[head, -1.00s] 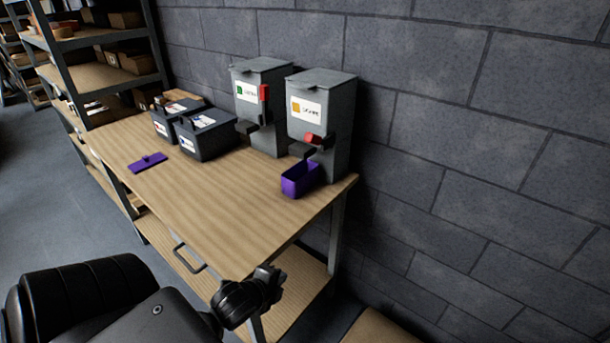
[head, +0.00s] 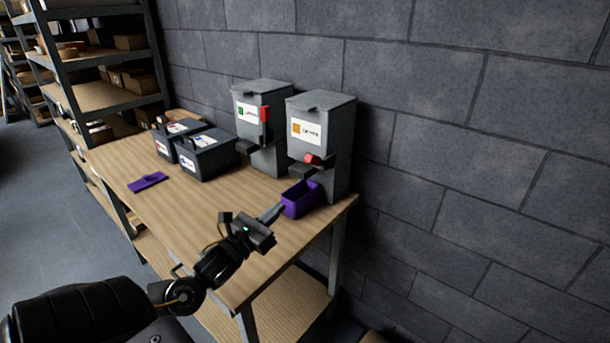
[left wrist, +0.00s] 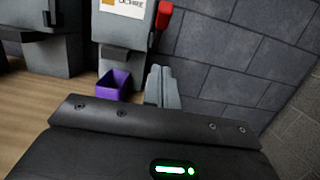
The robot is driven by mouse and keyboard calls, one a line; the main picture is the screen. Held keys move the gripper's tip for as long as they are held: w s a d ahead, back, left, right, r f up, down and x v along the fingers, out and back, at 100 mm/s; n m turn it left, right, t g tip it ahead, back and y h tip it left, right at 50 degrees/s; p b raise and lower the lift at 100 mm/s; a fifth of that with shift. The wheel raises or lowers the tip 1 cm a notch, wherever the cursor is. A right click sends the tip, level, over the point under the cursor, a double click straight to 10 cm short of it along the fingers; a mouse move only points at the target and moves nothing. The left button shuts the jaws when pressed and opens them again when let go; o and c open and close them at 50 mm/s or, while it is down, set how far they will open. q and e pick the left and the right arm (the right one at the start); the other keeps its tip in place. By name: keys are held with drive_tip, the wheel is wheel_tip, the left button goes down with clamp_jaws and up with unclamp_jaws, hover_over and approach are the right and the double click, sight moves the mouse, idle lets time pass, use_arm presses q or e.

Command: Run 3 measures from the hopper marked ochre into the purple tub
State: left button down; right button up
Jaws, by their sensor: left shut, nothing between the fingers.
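The hopper marked ochre (head: 335,145) is a grey box with an orange square on its label, at the right end of the bench. Its red lever (head: 318,160) sticks out at the front; it also shows in the left wrist view (left wrist: 164,16). The purple tub (head: 298,203) stands upright on the bench below that hopper's spout; it also shows in the left wrist view (left wrist: 109,86). I cannot make out its contents. My left gripper (head: 274,212) is shut and empty, just left of and in front of the tub. My right gripper is out of view.
A second grey hopper (head: 275,104) with a green-marked label and red lever stands to the left. Two dark bins (head: 210,158) and a flat purple piece (head: 148,181) are further left. The bench top (head: 190,215) is clear at front; a block wall stands behind.

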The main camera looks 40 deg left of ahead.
use_arm(q)
drive_tip(key=p, duration=0.4)
approach(321, 161)
wheel_tip(321, 161, down, 3)
drive_tip(key=w+a, duration=0.1)
drive_tip(key=w, duration=0.1)
drive_tip(key=shift+w+r+p, duration=0.55)
drive_tip(key=shift+r, duration=0.15)
drive_tip(key=shift+w+r+p, duration=0.5)
drive_tip(key=shift+r, duration=0.2)
drive_tip(key=shift+w+r, duration=0.1)
drive_tip(key=shift+r, duration=0.05)
